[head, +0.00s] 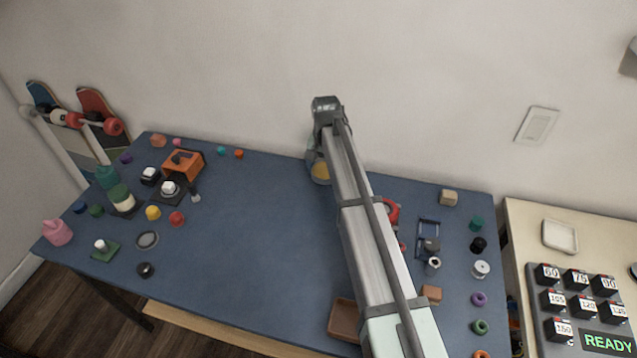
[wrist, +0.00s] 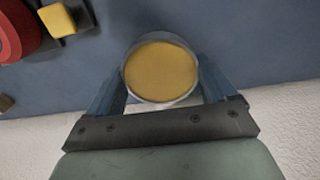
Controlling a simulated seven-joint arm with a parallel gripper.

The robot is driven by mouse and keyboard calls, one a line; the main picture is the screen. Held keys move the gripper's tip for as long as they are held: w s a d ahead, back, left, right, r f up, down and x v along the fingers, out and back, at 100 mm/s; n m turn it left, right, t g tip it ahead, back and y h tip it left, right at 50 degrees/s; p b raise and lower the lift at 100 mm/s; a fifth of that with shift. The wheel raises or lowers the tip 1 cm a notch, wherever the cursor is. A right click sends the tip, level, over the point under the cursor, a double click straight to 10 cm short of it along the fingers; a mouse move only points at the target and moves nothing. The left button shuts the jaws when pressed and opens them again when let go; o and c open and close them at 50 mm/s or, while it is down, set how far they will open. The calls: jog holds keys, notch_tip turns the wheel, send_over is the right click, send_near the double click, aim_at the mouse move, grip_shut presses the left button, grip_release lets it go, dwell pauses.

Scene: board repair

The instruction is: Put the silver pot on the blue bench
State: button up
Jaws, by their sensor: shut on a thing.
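The silver pot (wrist: 160,72) is round, with a thin metal rim and a flat yellow fill. In the wrist view it sits between the two blue fingers of my gripper (wrist: 160,88), which is shut on it. In the head view the pot (head: 320,173) shows as a yellow patch near the back edge of the blue bench (head: 262,235), partly hidden by my arm. I cannot tell whether the pot touches the bench or hangs just above it.
An orange box (head: 183,165) and several small parts crowd the bench's left side. A red ring-shaped thing (head: 392,210), a brown tray (head: 344,320) and several small parts stand to the right. The bench's middle is clear. The wall is close behind.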

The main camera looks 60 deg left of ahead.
aim_at(325, 187)
jog(key=shift+f, duration=2.45)
jog(key=shift+f, duration=0.1)
jog(key=o, duration=1)
notch_tip(325, 187, up, 12)
jog(key=shift+r, duration=0.15)
